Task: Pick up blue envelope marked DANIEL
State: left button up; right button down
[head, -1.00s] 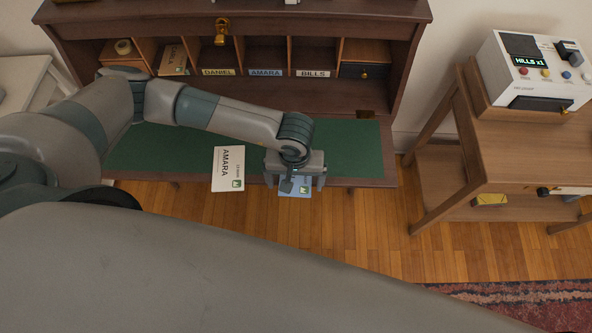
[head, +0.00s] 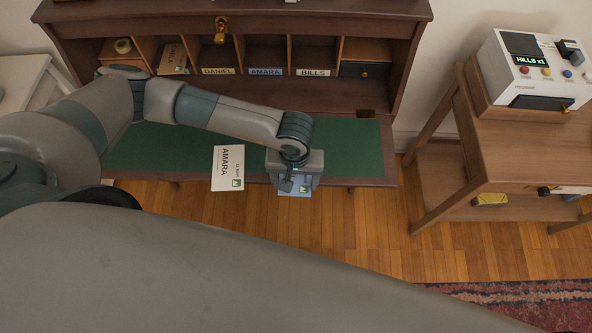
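A blue envelope (head: 301,192) with a green stamp lies at the front edge of the desk's green mat, mostly hidden under my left gripper (head: 294,184). Its name cannot be read. The gripper points down over it, and its fingers have closed in on the envelope's sides. Whether the envelope is lifted cannot be told. My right gripper is not in view.
A white envelope marked AMARA (head: 229,168) lies left of the gripper on the green mat (head: 345,147). Behind are pigeonholes labelled DANIEL (head: 217,71), AMARA (head: 265,72) and BILLS (head: 313,72). A wooden side table (head: 520,150) with a white machine (head: 535,75) stands right.

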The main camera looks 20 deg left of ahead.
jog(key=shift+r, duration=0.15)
pick_arm(q)
jog(key=shift+r+p, duration=0.15)
jog(key=shift+p, duration=0.15)
jog(key=r+b, duration=0.3)
jog(key=r, duration=0.1)
jog(key=shift+s+d, duration=0.25)
jog(key=shift+d, duration=0.1)
jog(key=s+d+r+b, duration=0.3)
jog(key=s+d+r, duration=0.4)
jog(key=s, duration=0.1)
jog(key=shift+d+b, duration=0.15)
jog(key=shift+b, duration=0.2)
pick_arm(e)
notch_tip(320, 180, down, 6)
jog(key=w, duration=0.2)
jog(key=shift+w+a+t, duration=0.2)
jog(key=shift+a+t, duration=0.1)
